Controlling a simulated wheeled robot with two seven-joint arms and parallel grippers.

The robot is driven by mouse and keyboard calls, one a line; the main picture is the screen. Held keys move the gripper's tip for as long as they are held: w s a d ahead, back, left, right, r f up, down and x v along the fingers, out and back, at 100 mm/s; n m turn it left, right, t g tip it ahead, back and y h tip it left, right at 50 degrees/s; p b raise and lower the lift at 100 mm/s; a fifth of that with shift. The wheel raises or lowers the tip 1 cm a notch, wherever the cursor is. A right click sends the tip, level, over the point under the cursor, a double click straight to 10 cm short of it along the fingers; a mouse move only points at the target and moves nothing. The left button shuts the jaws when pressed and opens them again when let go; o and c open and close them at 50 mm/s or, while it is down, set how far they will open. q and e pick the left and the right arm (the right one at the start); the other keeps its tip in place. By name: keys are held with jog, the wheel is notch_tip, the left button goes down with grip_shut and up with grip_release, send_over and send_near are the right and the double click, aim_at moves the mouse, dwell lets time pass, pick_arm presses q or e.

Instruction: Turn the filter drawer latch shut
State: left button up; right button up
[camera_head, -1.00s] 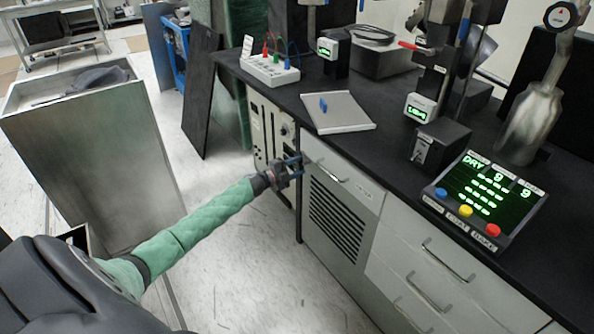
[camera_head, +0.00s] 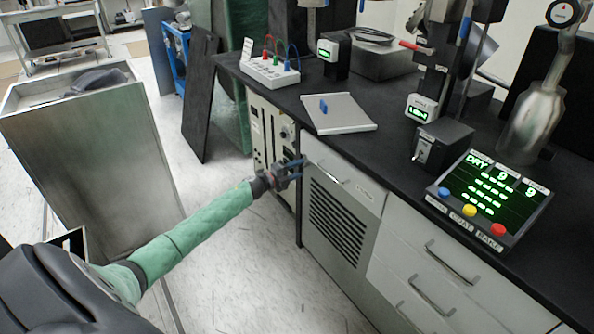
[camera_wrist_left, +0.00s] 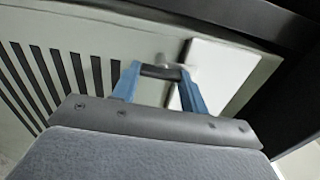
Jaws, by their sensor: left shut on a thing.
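My left gripper (camera_head: 300,168) is at the upper left corner of the pale cabinet under the counter, beside the filter drawer (camera_head: 345,183) with its metal handle. In the left wrist view the blue fingers of the left gripper (camera_wrist_left: 160,72) are shut on a dark bar, seemingly the latch (camera_wrist_left: 159,71). A small grey knob shows just behind it, next to the white drawer front (camera_wrist_left: 218,66). The bar lies across between the fingertips. In the head view the fingers hide the latch. My right gripper is not in view.
A slatted vent (camera_head: 337,222) is below the drawer. The black counter (camera_head: 385,150) overhangs above, with a tray (camera_head: 340,113) and a lit control panel (camera_head: 490,198) on it. A metal bin (camera_head: 95,160) stands at left. Floor in front of the cabinet is clear.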

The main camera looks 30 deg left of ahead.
pick_arm(q)
jog(key=shift+f, duration=0.15)
jog(key=o, duration=1)
jog(key=shift+v, duration=3.95)
